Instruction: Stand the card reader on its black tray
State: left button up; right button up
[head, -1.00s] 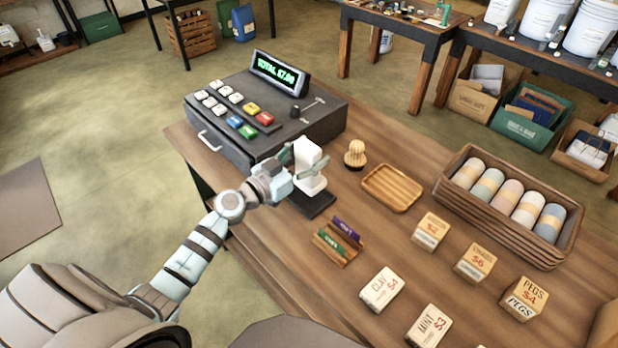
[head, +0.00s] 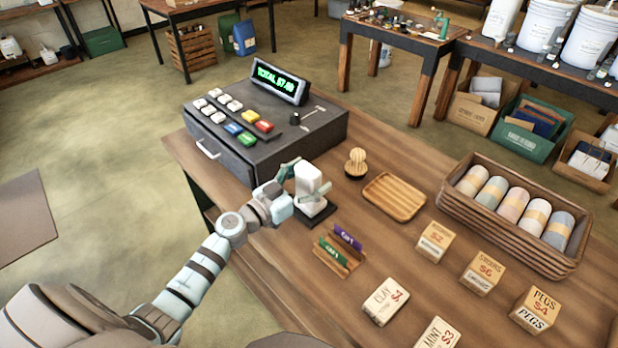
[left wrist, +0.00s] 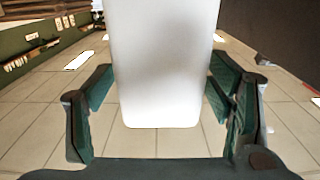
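The white card reader (head: 313,193) stands roughly upright over its black tray (head: 322,218) on the counter, in front of the cash register. Its base is at or just above the tray; I cannot tell whether they touch. My left gripper (head: 292,182) comes from the left and is shut on the card reader. In the left wrist view the white reader (left wrist: 165,65) fills the space between the green finger pads (left wrist: 162,95). The arm and reader hide part of the tray. My right gripper is not in view.
The cash register (head: 262,130) is close behind the reader. A wooden stamp (head: 356,162) and an empty wooden dish (head: 395,196) are to the right. A small card holder (head: 340,250) is in front. Product boxes and a crate of rolls (head: 500,215) stand farther right.

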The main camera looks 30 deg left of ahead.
pick_arm(q)
jog(key=shift+r, duration=0.15)
jog(key=b+v, duration=0.1)
jog(key=v, duration=0.1)
jog(key=f+b+v, duration=0.1)
jog(key=b+v, duration=0.1)
jog(key=v, duration=0.1)
jog(key=b+v, duration=0.1)
jog(key=v, duration=0.1)
jog(key=shift+s+a+f, duration=0.1)
jog(key=shift+s+f, duration=0.05)
jog(key=shift+f, duration=0.1)
jog(key=b, duration=0.7)
send_near(303, 186)
jog(key=r, duration=0.1)
jog(key=shift+r, duration=0.35)
jog(key=shift+f, duration=0.1)
